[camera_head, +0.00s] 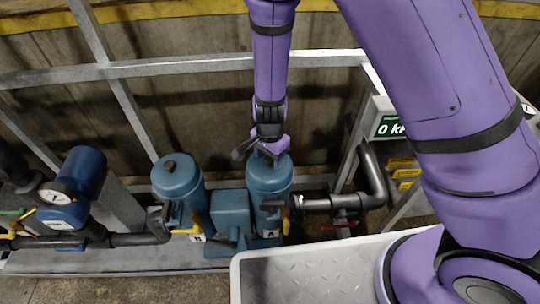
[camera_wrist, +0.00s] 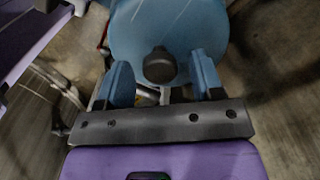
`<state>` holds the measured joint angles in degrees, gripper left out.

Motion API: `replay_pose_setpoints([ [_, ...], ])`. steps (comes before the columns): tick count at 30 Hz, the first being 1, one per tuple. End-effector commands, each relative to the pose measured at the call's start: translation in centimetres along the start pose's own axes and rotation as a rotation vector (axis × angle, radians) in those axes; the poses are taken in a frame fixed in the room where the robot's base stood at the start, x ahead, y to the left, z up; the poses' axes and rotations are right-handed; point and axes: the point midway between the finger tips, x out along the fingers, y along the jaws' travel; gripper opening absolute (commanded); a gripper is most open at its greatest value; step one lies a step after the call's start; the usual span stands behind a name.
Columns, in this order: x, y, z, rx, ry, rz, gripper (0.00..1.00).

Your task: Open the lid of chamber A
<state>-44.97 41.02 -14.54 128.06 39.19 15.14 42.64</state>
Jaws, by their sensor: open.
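Chamber A (camera_head: 269,200) is the right one of two blue cylinders in the head view, with a letter plate low on its front. My open gripper (camera_wrist: 163,72) has one blue finger on each side of the knob. The fingers look apart from the knob; their height relative to it cannot be told.
A second blue cylinder (camera_head: 179,190) with a dark knob stands to the left, with a blue box (camera_head: 230,208) between. A dark pipe (camera_head: 335,200) with a red handle (camera_head: 340,225) is on the right. Metal railings (camera_head: 190,67) run behind, and a gauge (camera_head: 57,194) is at far left.

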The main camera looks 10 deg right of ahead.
Motion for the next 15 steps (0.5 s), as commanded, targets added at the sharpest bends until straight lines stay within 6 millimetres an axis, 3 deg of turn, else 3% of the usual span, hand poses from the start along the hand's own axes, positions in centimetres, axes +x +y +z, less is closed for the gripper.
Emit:
replay_pose_setpoints([
  [1,-0.01,0.0,0.0,0.0,0.0,0.0,0.56],
  [8,-0.03,0.0,0.0,0.0,0.0,0.0,0.03],
  [15,-0.14,-0.11,-0.1,0.001,-0.006,0.006,0.0],
])
